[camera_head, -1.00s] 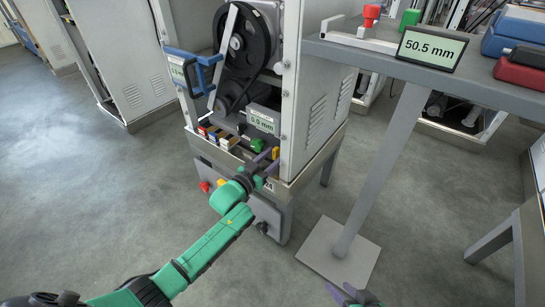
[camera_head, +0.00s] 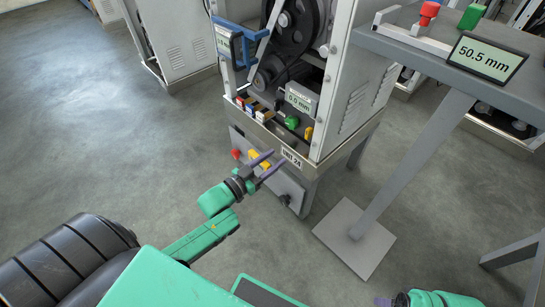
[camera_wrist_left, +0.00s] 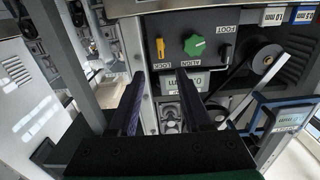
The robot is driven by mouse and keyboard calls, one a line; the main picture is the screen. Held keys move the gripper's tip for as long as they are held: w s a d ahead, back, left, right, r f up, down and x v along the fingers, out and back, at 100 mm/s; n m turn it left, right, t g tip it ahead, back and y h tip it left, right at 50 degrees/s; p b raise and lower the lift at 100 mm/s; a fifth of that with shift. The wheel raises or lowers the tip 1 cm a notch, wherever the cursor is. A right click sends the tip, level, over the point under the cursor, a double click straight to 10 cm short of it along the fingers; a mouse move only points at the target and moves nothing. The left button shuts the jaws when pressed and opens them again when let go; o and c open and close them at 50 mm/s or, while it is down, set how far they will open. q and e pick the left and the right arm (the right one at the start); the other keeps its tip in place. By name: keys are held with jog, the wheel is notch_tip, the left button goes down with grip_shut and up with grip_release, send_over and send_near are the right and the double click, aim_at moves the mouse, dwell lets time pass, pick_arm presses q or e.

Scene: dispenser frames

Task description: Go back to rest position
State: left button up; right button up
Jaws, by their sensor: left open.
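My left gripper (camera_head: 279,157) is open and empty, its two purple fingers apart in front of the machine's lower front edge. In the left wrist view the open fingers (camera_wrist_left: 160,75) point toward the machine's panel, with nothing between them. The machine (camera_head: 357,100) carries a green knob (camera_head: 291,122), a yellow knob (camera_head: 309,133) and a small display (camera_head: 299,99). The green knob also shows in the left wrist view (camera_wrist_left: 194,45). My right arm (camera_head: 440,299) shows only at the bottom right edge; its jaw state is unclear.
A table (camera_head: 410,58) on a slanted post stands at the right, bearing a 50.5 mm display (camera_head: 486,56) and a red-topped part (camera_head: 428,12). The post's base plate (camera_head: 343,245) lies on the floor. A blue handle (camera_head: 243,42) sticks out at the machine's left. Floor at left is open.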

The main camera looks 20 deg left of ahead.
dwell(0.4)
